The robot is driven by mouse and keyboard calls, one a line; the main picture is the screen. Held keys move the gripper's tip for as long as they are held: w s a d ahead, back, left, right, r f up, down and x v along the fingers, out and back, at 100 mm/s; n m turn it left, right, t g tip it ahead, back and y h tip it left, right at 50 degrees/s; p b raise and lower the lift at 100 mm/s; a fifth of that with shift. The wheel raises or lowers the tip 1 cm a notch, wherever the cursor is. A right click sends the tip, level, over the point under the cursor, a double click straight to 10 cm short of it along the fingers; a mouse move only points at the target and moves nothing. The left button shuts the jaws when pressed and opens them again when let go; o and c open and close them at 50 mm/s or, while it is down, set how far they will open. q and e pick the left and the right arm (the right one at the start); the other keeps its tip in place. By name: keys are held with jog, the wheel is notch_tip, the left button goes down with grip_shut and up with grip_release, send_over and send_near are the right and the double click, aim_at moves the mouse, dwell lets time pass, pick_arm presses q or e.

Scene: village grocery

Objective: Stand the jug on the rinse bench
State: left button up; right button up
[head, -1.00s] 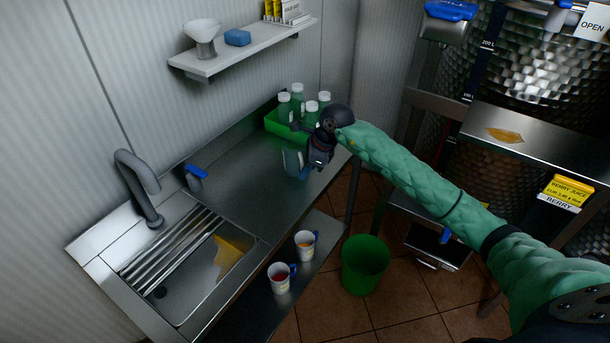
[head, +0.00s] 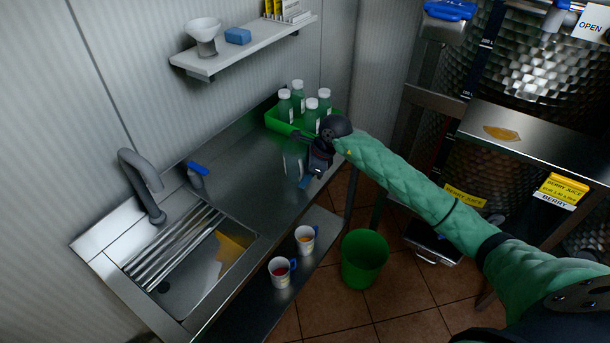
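The jug (head: 293,162) is a clear, bluish vessel at the far right end of the steel rinse bench (head: 240,165), in front of the green crate. It looks upright, at or just above the bench top; I cannot tell if its base touches. My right gripper (head: 314,166) is at the jug's right side, by its handle. The wrist and dark gripper body hide the fingers and part of the jug, so their opening does not show. My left gripper is out of view.
A green crate (head: 272,124) with several capped bottles stands behind the jug. A sink (head: 185,290) with a rack and tap is at left. Two mugs (head: 281,271) (head: 305,239) stand on the lower shelf. A green bin (head: 364,260) is on the floor. The middle bench is clear.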

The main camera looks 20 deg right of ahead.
dwell(0.3)
